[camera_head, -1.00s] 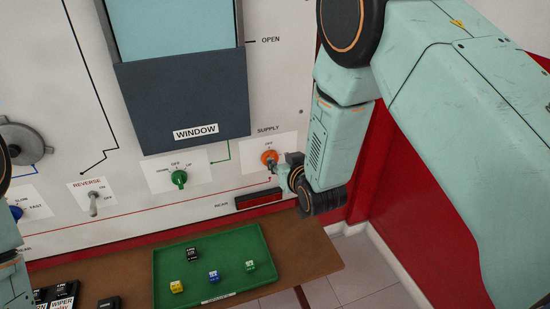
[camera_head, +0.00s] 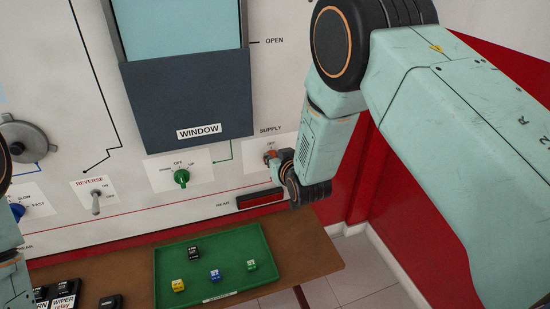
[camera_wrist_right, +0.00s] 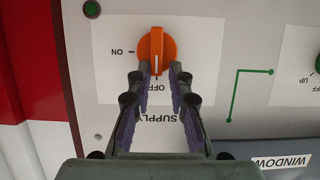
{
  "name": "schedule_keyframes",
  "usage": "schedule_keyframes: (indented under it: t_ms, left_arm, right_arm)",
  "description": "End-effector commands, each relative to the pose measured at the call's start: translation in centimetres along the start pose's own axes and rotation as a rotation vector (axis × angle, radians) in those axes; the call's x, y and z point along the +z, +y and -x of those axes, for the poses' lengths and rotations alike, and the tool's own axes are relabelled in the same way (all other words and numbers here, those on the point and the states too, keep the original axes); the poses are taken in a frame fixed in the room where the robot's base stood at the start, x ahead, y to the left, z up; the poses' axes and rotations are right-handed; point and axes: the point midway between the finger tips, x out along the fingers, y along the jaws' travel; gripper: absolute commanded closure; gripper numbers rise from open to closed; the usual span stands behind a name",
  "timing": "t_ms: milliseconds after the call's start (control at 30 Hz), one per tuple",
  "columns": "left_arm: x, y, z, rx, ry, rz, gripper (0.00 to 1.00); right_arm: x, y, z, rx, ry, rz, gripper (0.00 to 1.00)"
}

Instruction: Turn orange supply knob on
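The orange supply knob (camera_head: 269,155) is on a white plate on the upright panel, partly hidden by my right gripper in the head view. In the right wrist view the knob (camera_wrist_right: 157,48) shows whole, its white pointer line toward OFF; the ON mark is to its left. My right gripper (camera_wrist_right: 157,72) is open, its two fingertips at either side of the knob's pointer end. Whether they touch it I cannot tell. In the head view the right gripper (camera_head: 277,157) is at the knob. My left gripper is out of view; only part of the left arm shows.
The green window knob (camera_head: 181,178) and reverse switch (camera_head: 96,202) are left of the supply plate. A red rear lamp (camera_head: 261,199) is just below. A green tray (camera_head: 164,258) with several small relays is on the brown shelf (camera_head: 315,250). A red wall lies to the right.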

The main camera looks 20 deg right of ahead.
Motion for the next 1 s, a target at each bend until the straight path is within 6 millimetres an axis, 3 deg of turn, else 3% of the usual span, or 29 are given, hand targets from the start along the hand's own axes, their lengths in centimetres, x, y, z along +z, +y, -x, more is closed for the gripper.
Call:
schedule_keyframes:
  t_ms: [200, 667, 1000]
  left_arm:
    - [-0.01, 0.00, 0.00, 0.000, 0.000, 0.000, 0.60]
    - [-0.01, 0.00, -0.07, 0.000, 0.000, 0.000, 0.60]
    - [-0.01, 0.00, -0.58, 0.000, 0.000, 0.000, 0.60]
  right_arm:
    - [0.02, 0.02, 0.01, -0.003, 0.000, 0.002, 1.00]
    - [0.12, 0.13, 0.01, -0.013, -0.002, -0.025, 1.00]
    - [0.35, 0.87, -0.04, -0.093, -0.004, -0.226, 1.00]
